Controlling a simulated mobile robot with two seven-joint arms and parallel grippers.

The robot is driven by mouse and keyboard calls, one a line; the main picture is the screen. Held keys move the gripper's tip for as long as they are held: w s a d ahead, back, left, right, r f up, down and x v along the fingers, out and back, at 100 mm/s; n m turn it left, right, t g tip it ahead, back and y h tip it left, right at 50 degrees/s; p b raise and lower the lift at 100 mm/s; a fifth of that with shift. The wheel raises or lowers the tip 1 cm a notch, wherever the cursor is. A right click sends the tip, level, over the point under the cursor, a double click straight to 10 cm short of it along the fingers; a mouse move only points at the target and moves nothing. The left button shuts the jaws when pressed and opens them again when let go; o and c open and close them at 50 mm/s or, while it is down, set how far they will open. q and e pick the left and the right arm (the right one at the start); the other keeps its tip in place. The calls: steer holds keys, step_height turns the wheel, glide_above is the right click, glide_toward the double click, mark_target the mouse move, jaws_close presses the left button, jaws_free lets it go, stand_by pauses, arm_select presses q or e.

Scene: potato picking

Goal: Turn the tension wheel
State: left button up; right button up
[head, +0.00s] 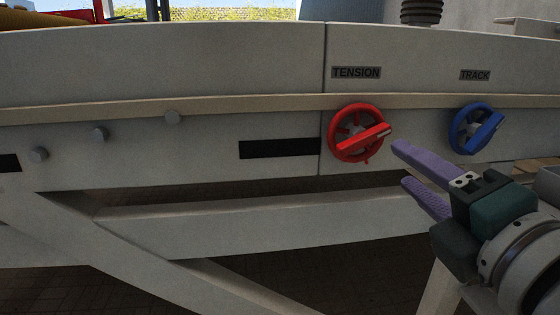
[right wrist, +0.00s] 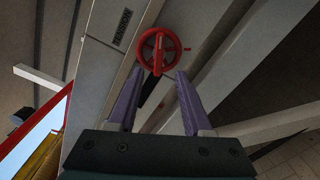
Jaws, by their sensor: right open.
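The red tension wheel (head: 345,133) is on the grey side panel under the "TENSION" label (head: 356,72). A red bar handle with a pale mark crosses its face, sloping up to the right. My right gripper (head: 404,168) is open and empty, to the right of the wheel and a little below it, apart from it. In the right wrist view the red wheel (right wrist: 146,50) shows ahead, beyond and between the tips of the two purple fingers (right wrist: 158,82). My left gripper is not in view.
A blue wheel (head: 459,133) under the "TRACK" label (head: 475,75) is on the same panel, right of the red one. A beige rail (head: 230,103) runs along the panel above the wheels. Grey bolts (head: 100,134) stick out at left. A grey beam (head: 240,218) runs below.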

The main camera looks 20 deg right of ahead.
mark_target(370, 140)
steer(key=x, duration=0.9)
steer(key=shift+w+d+r+p, duration=0.1)
steer(key=shift+w+p, duration=0.15)
steer(key=shift+p, duration=0.1)
steer(key=shift+c, duration=0.3)
jaws_close()
